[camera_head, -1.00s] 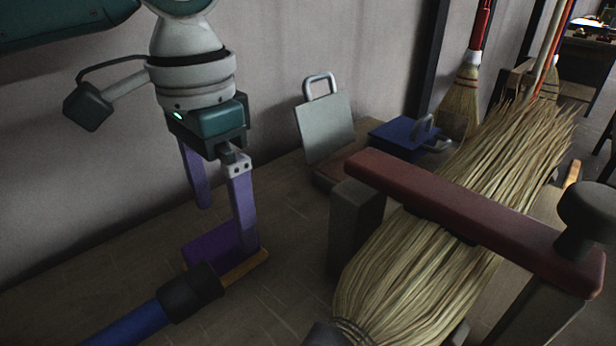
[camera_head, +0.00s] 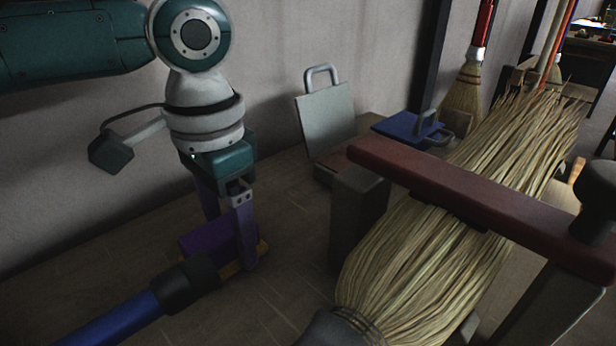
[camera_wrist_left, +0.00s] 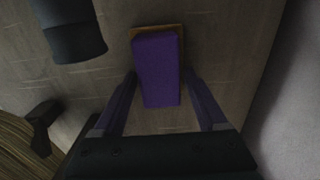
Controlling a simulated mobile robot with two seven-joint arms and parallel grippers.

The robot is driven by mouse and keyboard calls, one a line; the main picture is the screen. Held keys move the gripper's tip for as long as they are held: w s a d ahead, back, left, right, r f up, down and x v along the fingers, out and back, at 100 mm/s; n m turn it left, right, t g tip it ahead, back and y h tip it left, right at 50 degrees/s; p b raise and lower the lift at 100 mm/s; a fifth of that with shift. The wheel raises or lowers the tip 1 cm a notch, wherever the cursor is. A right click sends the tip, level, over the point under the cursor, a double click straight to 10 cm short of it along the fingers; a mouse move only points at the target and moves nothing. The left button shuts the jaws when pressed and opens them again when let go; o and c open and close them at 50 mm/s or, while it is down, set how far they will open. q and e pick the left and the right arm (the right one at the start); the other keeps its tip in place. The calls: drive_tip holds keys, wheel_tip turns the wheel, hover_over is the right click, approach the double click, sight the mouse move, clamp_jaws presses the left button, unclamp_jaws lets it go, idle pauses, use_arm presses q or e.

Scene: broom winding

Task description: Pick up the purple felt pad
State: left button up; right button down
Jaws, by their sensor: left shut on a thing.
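The purple felt pad (camera_head: 206,237) is a block on a thin tan wooden base (camera_head: 226,270), low at the left of the head view. My left gripper (camera_head: 233,243) points down over it, one finger on the near side and the other partly hidden behind it. In the left wrist view the pad (camera_wrist_left: 157,70) lies between the two fingertips of my left gripper (camera_wrist_left: 160,74), which is shut on it. The wooden base shows around its far end. I cannot tell whether the pad is clear of the surface. My right gripper is not in view.
A blue handle with a black end (camera_head: 185,284) lies close beside the pad. A large broom head (camera_head: 415,265) sits under a red clamp bar (camera_head: 460,195) at the right. The wall is close behind the gripper.

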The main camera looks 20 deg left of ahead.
sight(228, 225)
use_arm(q)
drive_tip(key=c, duration=0.8)
wheel_tip(228, 225, up, 20)
drive_tip(key=p, duration=0.5)
drive_tip(key=o, duration=1)
drive_tip(key=c, duration=0.6)
